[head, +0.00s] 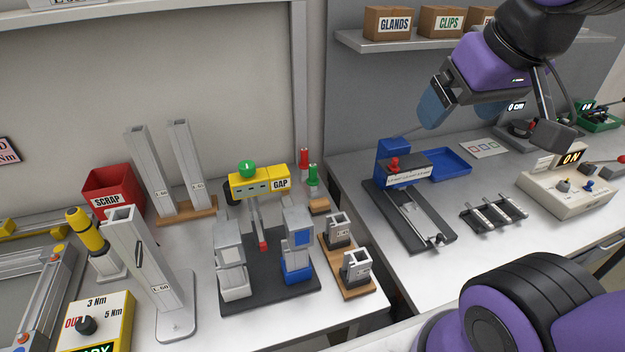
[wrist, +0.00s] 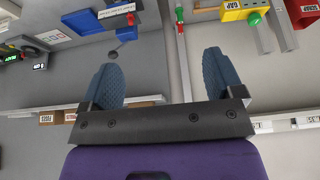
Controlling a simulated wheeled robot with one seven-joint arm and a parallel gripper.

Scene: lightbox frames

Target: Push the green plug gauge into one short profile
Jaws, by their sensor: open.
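The green plug gauge (head: 313,176) stands upright at the back of the left bench, just in front of a red gauge (head: 304,157). The green gauge also shows at the top of the wrist view (wrist: 180,15). Two short open-topped profiles, a rear one (head: 339,230) and a front one (head: 357,270), stand on a wooden board (head: 330,262) at the bench's right edge. My gripper (head: 461,98) is open and empty, high over the right bench, to the right of the gauge and apart from it. Its blue fingers are spread in the wrist view (wrist: 165,80).
A yellow GAP unit (head: 258,182) with a green knob stands left of the gauges. Clamped blocks on a dark plate (head: 265,280) stand left of the short profiles. A blue fixture (head: 393,160) is under my gripper. A shelf (head: 400,42) with boxes hangs behind.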

